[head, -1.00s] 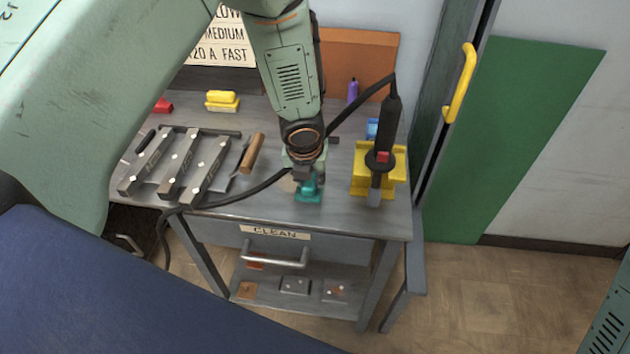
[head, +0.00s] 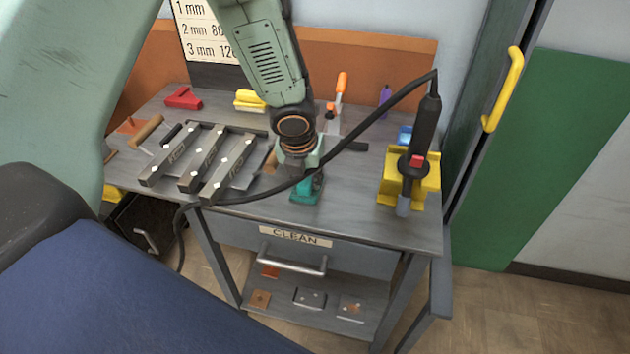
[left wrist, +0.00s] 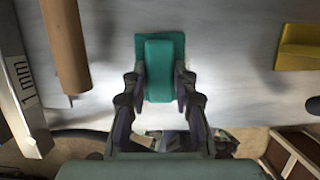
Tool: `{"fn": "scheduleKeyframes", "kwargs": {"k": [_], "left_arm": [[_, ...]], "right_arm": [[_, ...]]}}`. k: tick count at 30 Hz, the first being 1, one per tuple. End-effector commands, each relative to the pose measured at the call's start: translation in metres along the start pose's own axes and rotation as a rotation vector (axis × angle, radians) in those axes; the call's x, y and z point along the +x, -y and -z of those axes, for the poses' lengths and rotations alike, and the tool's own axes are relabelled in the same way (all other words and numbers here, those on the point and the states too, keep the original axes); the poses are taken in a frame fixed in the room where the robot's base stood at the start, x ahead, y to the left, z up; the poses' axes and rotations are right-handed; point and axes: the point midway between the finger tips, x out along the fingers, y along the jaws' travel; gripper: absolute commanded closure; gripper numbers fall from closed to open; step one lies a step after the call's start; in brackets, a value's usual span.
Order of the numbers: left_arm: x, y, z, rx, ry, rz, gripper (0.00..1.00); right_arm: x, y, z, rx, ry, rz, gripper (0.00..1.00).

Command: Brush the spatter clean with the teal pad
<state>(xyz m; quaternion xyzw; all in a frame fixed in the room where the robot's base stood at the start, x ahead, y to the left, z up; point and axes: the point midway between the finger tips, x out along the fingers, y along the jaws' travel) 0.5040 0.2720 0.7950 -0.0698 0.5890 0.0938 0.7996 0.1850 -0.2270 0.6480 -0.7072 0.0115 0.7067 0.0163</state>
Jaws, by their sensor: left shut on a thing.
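The teal pad (head: 304,192) is at the front of the grey workbench top (head: 345,205), at or very near its surface. My left gripper (head: 308,178) points down and is shut on the pad's raised grip. In the left wrist view the teal pad (left wrist: 160,50) sits between the two fingers (left wrist: 159,88), its wide base reaching past them. I cannot make out any spatter; the arm, gripper and pad hide part of the bench. My right gripper is not in view.
A black cable (head: 345,140) loops past my left gripper. Left of the pad are a wooden handle (left wrist: 66,45) and grey marked bars (head: 205,160). A yellow stand (head: 428,185) holding a black tool (head: 425,125) is to the right. Bare bench lies between pad and stand.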

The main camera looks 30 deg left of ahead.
Motion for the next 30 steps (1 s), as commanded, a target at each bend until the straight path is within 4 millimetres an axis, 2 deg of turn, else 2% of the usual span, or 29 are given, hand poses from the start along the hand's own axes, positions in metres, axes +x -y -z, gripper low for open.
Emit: {"fn": "scheduleKeyframes", "kwargs": {"k": [5, 18, 30], "left_arm": [[0.0, -0.005, 0.0, 0.0, -0.001, 0.0, 0.98], [0.001, -0.035, 0.001, -0.002, 0.0, 0.001, 0.98], [-0.001, -0.036, 0.0, 0.001, -0.001, -0.001, 0.98]], "right_arm": [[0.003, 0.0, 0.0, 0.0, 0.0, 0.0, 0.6], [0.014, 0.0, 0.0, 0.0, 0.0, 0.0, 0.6], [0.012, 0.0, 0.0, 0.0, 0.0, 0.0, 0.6]]}}
